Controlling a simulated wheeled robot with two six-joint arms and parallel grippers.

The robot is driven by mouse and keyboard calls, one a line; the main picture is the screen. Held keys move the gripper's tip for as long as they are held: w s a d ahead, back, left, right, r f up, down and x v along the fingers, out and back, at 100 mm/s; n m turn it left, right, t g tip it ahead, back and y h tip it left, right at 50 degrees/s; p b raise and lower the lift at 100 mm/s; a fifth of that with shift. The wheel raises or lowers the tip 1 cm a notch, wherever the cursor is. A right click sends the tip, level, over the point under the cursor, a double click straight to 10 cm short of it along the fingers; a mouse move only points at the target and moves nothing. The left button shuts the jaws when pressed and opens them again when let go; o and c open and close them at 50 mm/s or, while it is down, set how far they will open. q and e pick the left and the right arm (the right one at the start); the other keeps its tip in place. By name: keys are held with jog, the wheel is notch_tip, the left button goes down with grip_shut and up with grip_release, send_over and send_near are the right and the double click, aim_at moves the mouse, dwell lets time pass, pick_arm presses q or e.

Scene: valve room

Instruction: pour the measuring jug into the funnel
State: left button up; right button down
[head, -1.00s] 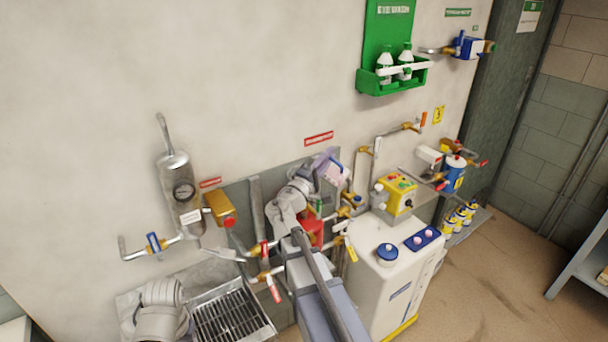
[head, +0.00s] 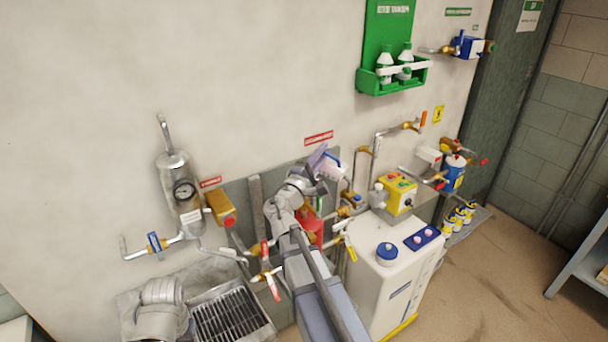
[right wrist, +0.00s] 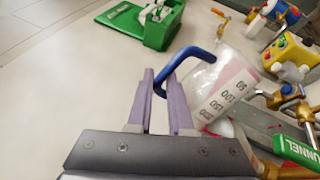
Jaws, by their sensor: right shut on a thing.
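The measuring jug (right wrist: 223,88) is clear, with a pale pink scale strip and a blue handle (right wrist: 191,53). My right gripper (right wrist: 162,78) is shut on that handle. In the head view the jug (head: 333,172) is just right of the right gripper (head: 317,158), held in front of the wall. It looks tilted; whether liquid is in it I cannot tell. A green label reading FUNNEL (right wrist: 298,151) is at lower right in the right wrist view. A red body (head: 311,228) is below the jug, partly behind my arm. The funnel's mouth is not clear. My left gripper is out of view.
Pipes with a red-handled valve (head: 271,286) run close to my right arm. A grated sink (head: 232,315) is at lower left. A green eyewash shelf (head: 393,78) hangs above.

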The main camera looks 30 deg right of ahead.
jog(key=shift+w+a+f+n+t+b, duration=0.25)
jog(key=shift+w+a+n, duration=0.1)
jog(key=shift+w+n, duration=0.15)
jog(key=shift+w+a+f+n+t+b, duration=0.15)
jog(key=shift+w+a+n+t+b, duration=0.15)
jog(key=shift+w+n, duration=0.2)
dwell(0.3)
jog(key=shift+w+a+r+n+t+y, duration=0.15)
jog(key=shift+w+a+n+y, duration=0.1)
jog(key=shift+n, duration=0.35)
jog(key=shift+w+a+r+n+t+y, duration=0.15)
jog(key=shift+w+n, duration=0.1)
jog(key=shift+n, duration=0.35)
jog(key=shift+w+a+n+p, duration=0.2)
jog(key=shift+w+n+p, duration=0.1)
jog(key=shift+n, duration=0.3)
